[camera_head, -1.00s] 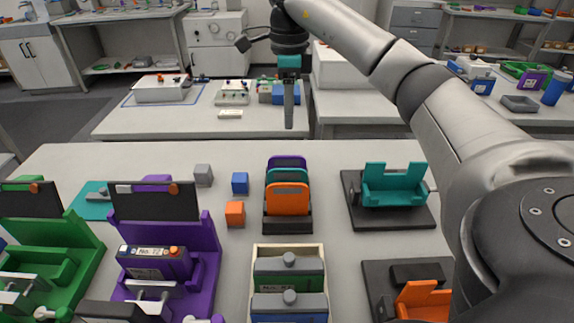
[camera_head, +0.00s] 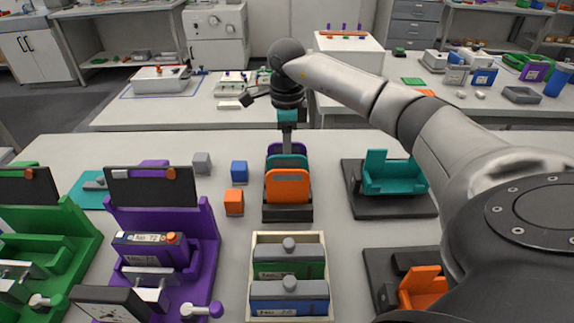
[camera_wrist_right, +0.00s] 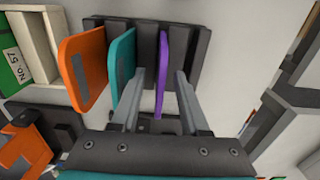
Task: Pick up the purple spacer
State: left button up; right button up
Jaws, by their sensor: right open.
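The purple spacer (camera_head: 300,150) stands upright in the rear slot of a dark rack (camera_head: 287,212), behind the teal spacer (camera_head: 277,164) and the orange spacer (camera_head: 287,188). My right gripper (camera_head: 287,148) points down over the back of the rack. In the right wrist view, the purple spacer (camera_wrist_right: 162,72) stands edge-on between the two open fingers of my right gripper (camera_wrist_right: 160,76). One finger lies between it and the teal spacer (camera_wrist_right: 121,68), the other on its far side. Contact with the spacer cannot be told. My left gripper is out of view.
Grey (camera_head: 202,163), blue (camera_head: 239,171) and orange (camera_head: 234,202) cubes lie left of the rack. A wooden tray (camera_head: 254,268) of modules is in front. A teal holder (camera_head: 393,178) is at right, and a purple cycler stand (camera_head: 208,245) at left.

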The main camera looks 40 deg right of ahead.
jog(key=shift+f, duration=0.7)
jog(key=shift+c, duration=0.2)
jog(key=shift+r, duration=0.1)
grip_shut()
